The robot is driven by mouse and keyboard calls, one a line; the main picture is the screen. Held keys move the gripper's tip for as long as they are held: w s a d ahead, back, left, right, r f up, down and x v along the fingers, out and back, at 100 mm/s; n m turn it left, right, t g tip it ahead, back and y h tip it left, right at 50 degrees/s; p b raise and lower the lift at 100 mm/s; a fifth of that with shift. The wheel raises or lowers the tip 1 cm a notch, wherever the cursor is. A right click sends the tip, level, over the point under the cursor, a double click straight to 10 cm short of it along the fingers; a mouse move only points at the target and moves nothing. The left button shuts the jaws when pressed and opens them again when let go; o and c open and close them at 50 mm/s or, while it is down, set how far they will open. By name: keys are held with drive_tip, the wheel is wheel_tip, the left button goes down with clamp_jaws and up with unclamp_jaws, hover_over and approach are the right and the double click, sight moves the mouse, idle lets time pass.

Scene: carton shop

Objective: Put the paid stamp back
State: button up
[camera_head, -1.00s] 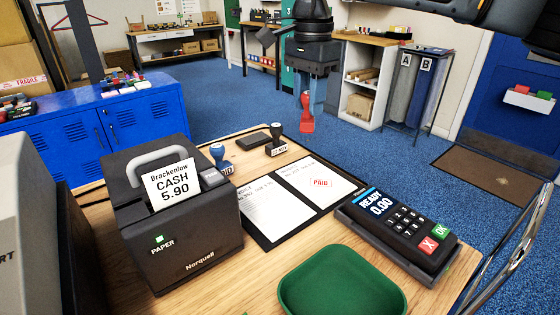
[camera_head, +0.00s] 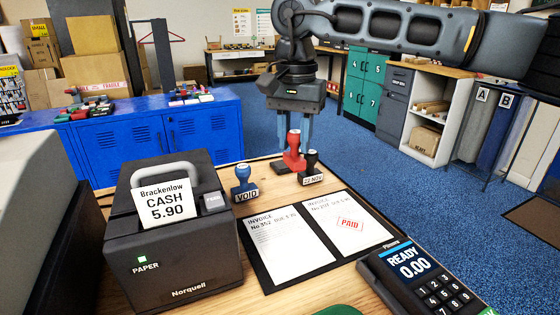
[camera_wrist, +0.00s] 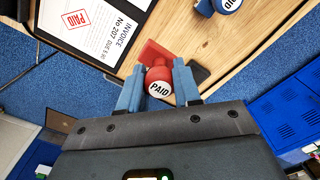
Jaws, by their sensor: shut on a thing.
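The red paid stamp (camera_head: 293,152) is upright between the two blue fingers of my gripper (camera_head: 295,135), at the table's back edge. The wrist view shows its round "PAID" top (camera_wrist: 160,88) between the fingertips (camera_wrist: 158,84) and its red base below. My gripper is shut on it. I cannot tell whether its base touches the surface beneath. A dark flat pad (camera_head: 278,167) lies beside or partly behind it. The black date stamp (camera_head: 312,170) stands close on its right. The blue VOID stamp (camera_head: 243,182) stands to its left.
Two invoices lie on a black board (camera_head: 262,272); the right one (camera_head: 345,228) bears a red PAID mark. A black receipt printer (camera_head: 175,240) stands at left. A card terminal (camera_head: 415,275) is at right. A green tray (camera_head: 338,311) barely shows in front.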

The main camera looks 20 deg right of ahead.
drive_tip(key=shift+w+a+f, duration=0.4)
drive_tip(key=shift+f, duration=0.6)
drive_tip(key=shift+w+a+f, duration=0.4)
drive_tip(key=shift+f, duration=0.6)
drive_tip(key=shift+w+a+f, duration=0.4)
drive_tip(key=shift+f, duration=0.6)
drive_tip(key=shift+f, duration=0.15)
drive_tip(key=o, duration=0.9)
drive_tip(key=shift+c, duration=0.2)
wheel_tip(320, 180, up, 12)
